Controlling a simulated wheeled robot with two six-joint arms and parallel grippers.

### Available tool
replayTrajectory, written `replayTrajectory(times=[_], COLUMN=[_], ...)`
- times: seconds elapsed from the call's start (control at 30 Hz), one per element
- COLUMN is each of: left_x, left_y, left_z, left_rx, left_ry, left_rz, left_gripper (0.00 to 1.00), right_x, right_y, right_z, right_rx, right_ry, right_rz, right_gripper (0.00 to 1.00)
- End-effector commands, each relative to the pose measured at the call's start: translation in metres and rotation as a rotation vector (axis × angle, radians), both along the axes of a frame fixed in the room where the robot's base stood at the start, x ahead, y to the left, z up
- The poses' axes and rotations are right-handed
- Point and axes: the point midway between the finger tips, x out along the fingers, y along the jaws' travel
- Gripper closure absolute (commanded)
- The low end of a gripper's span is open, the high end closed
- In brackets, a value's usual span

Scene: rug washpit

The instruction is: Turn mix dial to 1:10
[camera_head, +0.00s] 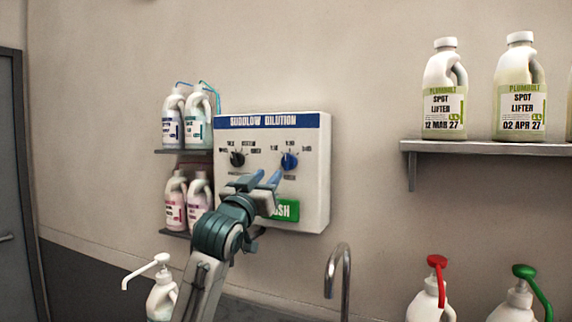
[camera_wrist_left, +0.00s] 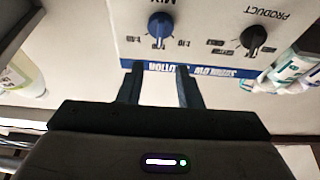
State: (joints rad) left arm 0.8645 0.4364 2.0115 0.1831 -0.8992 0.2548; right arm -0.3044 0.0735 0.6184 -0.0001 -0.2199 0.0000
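The white dilution panel (camera_head: 318,185) with a blue header strip hangs on the wall. Its blue mix dial (camera_head: 289,161) is at the right and its black product dial (camera_head: 237,159) at the left. My left gripper (camera_head: 266,178) is open and empty in front of the panel, just below the dials. The left wrist view shows the panel upside down, with the blue dial (camera_wrist_left: 160,25) beyond the open fingertips (camera_wrist_left: 158,72), lined up with the gap and apart from them. The black dial (camera_wrist_left: 254,40) is to the right. The dial setting is too small to read surely. My right gripper is out of view.
Jugs (camera_head: 199,122) stand on small shelves left of the panel. A shelf (camera_head: 480,148) with spot lifter jugs is at the right. A tap (camera_head: 338,270) and pump bottles (camera_head: 430,300) are below. My arm partly hides the green label (camera_head: 288,210).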

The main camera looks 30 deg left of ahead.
Motion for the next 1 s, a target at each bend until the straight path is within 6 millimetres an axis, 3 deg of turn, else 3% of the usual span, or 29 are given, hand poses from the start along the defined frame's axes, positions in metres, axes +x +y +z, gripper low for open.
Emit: replayTrajectory(times=[0.5, 0.93, 1.0], left_x=[0.081, 0.092, 0.092], left_y=[0.004, 0.005, 0.005], left_z=[0.036, 0.037, 0.037], left_rx=[-0.002, 0.001, 0.001], left_ry=[0.005, 0.003, 0.003], left_rz=[-0.001, 0.0, 0.0], left_gripper=[0.68, 0.68, 0.78], right_x=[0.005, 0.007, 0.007], right_y=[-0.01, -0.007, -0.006], right_z=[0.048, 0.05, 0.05], right_rx=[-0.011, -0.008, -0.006], right_ry=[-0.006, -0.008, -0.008], right_rz=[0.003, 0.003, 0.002], right_gripper=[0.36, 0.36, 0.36])
